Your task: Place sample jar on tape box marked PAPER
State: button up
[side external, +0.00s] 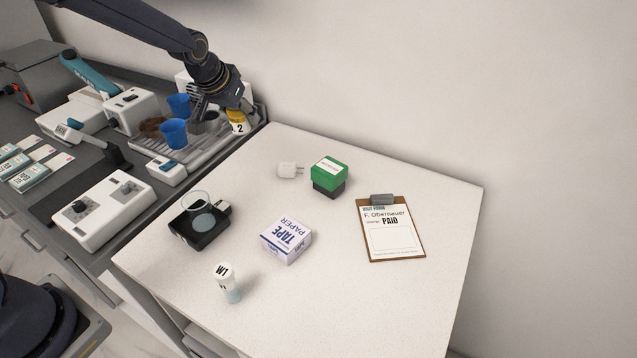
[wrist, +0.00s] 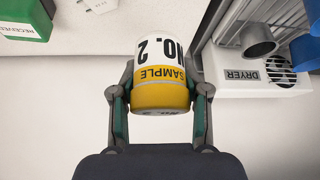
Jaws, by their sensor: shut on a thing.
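The sample jar, white and yellow with "SAMPLE NO. 2" on it, shows in the wrist view (wrist: 161,75) between both fingers. My gripper (wrist: 160,98) is shut on it. In the side view the jar (side external: 238,122) hangs from my gripper (side external: 232,108) at the far left corner of the white table, by the rack. The tape box (side external: 286,240), white with blue "TAPE PAPER" lettering, sits on the middle of the white table, well away from the jar. Its visible top is bare.
Blue cups (side external: 174,133) stand by the rack at left.

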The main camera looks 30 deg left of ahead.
jog(key=s+d+r+m+h, duration=0.1)
jog(key=s+d+m, duration=0.3)
jog(key=s, duration=0.5)
jog(key=s+d+r+m+g+h, duration=0.1)
jog(key=s+d+r+m+h, duration=0.1)
jog(key=s+d, duration=0.55)
jog(key=s+d+r+m+h, duration=0.15)
jog(key=s+d, duration=0.25)
jog(key=s, duration=0.7)
send_near(300, 227)
jog(key=shift+w+d+f+m+y, duration=0.2)
jog(key=shift+w+d+f, duration=0.1)
jog(key=shift+w+d, duration=0.25)
jog(key=shift+w+d+f+m+y, duration=0.15)
jog(key=shift+w+d+f, duration=0.15)
jog(key=shift+w+d, duration=0.15)
jog(key=shift+w+d+f, duration=0.1)
jog(key=shift+w+f, duration=0.05)
jog(key=shift+f, duration=0.8)
jog(key=shift+w+d+f, duration=0.1)
jog(key=shift+w+f, duration=0.05)
jog(key=shift+f, duration=0.8)
jog(key=shift+a+f, duration=0.1)
jog(key=o, duration=1.2)
jog(key=shift+c, duration=0.2)
